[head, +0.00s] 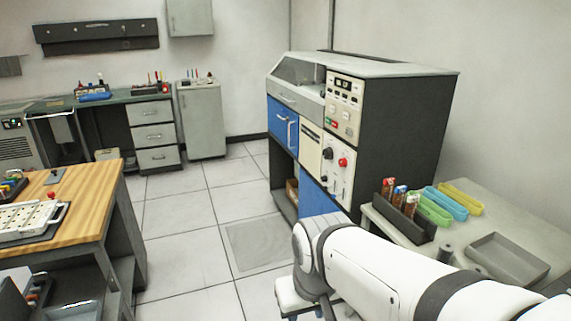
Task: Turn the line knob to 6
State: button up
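The punch card machine (400,130) stands against the back right wall, with a light control panel on its front. A black knob (328,153) with a pale dial around it sits on the lower panel (335,175). A red round knob or button (343,162) is to its right. I cannot read any labels or the dial's numbers, so I cannot tell which is the line knob or its setting. My white arm (390,268) reaches in from the lower right, in front of the machine and apart from the panel. My gripper does not show clearly below the wrist.
A side table (470,195) at right holds a dark rack (400,222), coloured trays (446,202) and a grey tray (508,258). A wooden-topped bench (85,225) stands at left. The tiled floor (185,240) between is clear, with a grey mat (262,243).

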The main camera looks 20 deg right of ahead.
aim_at(327, 152)
jog(key=u, duration=0.15)
jog(key=i, duration=1.55)
jog(key=z, duration=0.55)
jog(key=k, duration=0.9)
jog(key=z, duration=0.2)
jog(key=i, duration=0.9)
jog(key=u, duration=0.1)
